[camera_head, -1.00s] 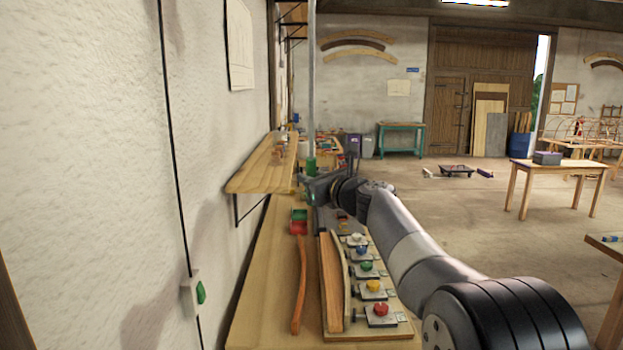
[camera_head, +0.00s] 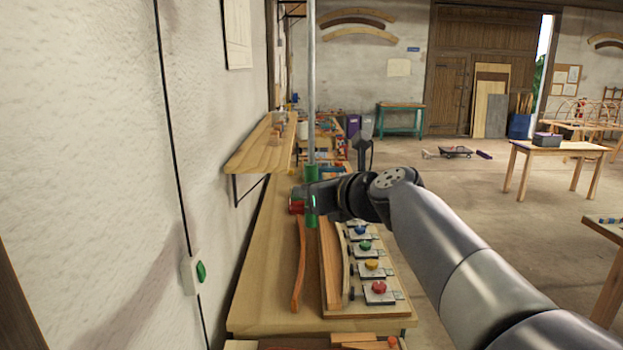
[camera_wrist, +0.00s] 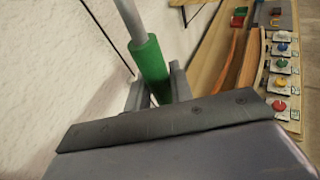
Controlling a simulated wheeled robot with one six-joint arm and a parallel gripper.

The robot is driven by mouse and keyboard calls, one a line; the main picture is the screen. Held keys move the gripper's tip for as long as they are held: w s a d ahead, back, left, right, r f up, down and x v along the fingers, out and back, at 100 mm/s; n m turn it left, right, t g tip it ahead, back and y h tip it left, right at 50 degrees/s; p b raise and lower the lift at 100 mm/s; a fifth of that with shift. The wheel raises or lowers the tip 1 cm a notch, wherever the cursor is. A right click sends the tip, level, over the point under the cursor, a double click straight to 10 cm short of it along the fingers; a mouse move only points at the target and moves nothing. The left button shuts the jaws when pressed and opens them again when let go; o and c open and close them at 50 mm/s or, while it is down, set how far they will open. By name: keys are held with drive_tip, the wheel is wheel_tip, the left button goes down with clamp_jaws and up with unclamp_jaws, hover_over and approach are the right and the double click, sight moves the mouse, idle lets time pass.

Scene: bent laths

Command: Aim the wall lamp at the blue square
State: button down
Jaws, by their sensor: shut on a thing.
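A grey upright pole (camera_head: 311,85) with a green sleeve (camera_head: 311,208) at its lower end hangs beside the shelf, above the bench. My gripper (camera_head: 314,200) is shut on the green sleeve. In the wrist view the green sleeve (camera_wrist: 150,62) sits between the two fingers of my gripper (camera_wrist: 158,90), with the pole rising tilted to the upper left. The pole's top end is out of view. I see no lamp head. A small blue rectangle (camera_head: 413,49) shows on the far wall; I cannot tell whether it is the blue square.
The wooden bench (camera_head: 262,285) runs along the left wall, with bent laths (camera_head: 299,265) and a board with several coloured knobs below my arm. A wooden shelf (camera_head: 250,158) juts from the wall close left of the pole.

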drive_tip(key=shift+m, duration=0.3)
drive_tip(key=s, duration=0.5)
drive_tip(key=shift+r, duration=0.4)
drive_tip(key=c, duration=1.3)
unclamp_jaws()
drive_tip(key=shift+f+g, duration=0.15)
drive_tip(key=shift+g, duration=0.15)
drive_tip(key=b+v, duration=0.2)
drive_tip(key=v, duration=0.8)
drive_tip(key=shift+s+d, duration=0.1)
drive_tip(key=shift+s, duration=0.25)
